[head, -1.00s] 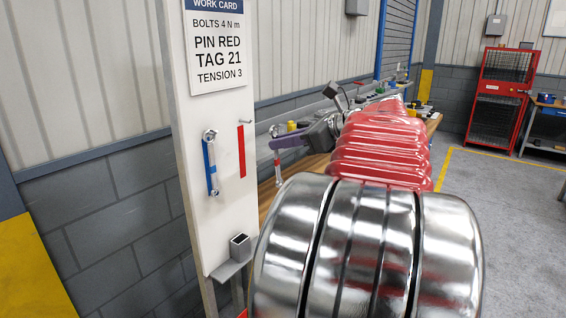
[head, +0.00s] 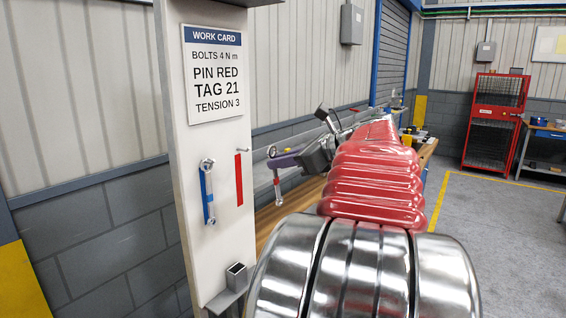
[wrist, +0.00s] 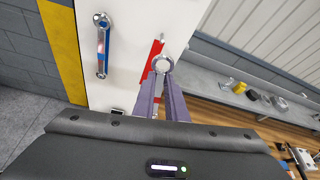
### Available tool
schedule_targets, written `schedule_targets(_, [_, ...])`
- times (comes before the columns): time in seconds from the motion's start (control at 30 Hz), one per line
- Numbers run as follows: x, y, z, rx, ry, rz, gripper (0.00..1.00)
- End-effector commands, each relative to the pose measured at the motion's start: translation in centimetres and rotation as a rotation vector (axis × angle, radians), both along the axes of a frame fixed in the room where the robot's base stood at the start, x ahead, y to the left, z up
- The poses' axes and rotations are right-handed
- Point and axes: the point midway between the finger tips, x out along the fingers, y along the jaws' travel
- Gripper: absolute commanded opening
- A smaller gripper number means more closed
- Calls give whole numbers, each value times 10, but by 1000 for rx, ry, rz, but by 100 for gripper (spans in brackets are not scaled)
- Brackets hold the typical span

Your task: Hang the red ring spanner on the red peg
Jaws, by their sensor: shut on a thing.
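The red ring spanner (head: 278,189) hangs below the purple fingers of my gripper (head: 272,160) in the head view, its red band showing. In the wrist view the fingers (wrist: 163,88) are shut on it, with its bright ring end (wrist: 163,64) at their tips. The red peg (head: 244,151) is a short metal pin above a red strip (head: 239,180) on the white board. The spanner is right of the peg and appears apart from it. The peg also shows in the wrist view (wrist: 161,39), just beyond the ring.
A blue-banded spanner (head: 208,192) hangs on the board (head: 215,265), left of the red strip. A small square metal holder (head: 236,275) juts from the board's lower edge. A bench (head: 286,215) with small items runs behind my arm. A red cage (head: 493,120) stands far right.

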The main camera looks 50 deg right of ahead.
Motion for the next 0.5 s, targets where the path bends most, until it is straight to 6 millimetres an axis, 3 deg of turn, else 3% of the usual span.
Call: schedule_targets(0.5, [22, 1, -2, 0, 0, 0, 0])
